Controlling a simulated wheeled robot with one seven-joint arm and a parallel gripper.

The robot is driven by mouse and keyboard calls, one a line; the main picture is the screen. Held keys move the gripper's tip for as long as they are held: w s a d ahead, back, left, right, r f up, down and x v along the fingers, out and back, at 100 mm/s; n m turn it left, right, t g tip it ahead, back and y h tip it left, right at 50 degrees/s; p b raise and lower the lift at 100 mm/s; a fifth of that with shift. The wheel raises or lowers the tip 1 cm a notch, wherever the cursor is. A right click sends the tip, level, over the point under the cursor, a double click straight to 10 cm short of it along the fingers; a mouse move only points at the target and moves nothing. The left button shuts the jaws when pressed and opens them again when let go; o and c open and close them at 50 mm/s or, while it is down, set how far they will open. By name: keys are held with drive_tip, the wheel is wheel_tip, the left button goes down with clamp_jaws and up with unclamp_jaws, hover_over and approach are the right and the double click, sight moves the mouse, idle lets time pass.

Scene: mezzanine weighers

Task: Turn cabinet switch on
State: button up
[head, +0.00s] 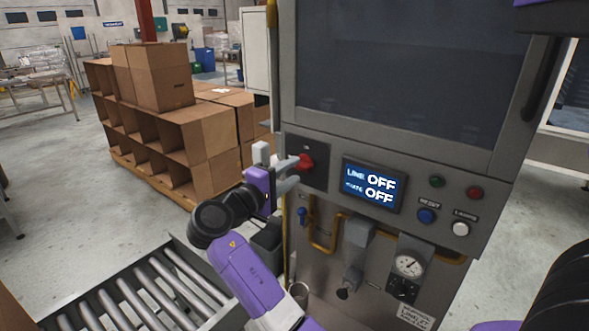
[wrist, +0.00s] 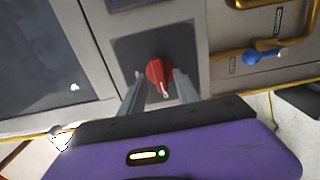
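The cabinet switch is a red rotary knob (head: 304,162) on a dark square plate (head: 318,152) at the left of the grey cabinet's front panel. A gap seems to show on the left side; whether the right finger touches the knob I cannot tell.
Green, red, blue and white buttons (head: 460,229) are right of the display. Below are yellow pipes (head: 322,246), a blue valve handle (head: 302,215) and a gauge (head: 408,265). A roller conveyor (head: 130,297) is at lower left. Cardboard boxes (head: 160,75) stand behind it.

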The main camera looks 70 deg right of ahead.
drive_tip(key=shift+x, duration=0.85)
clamp_jaws()
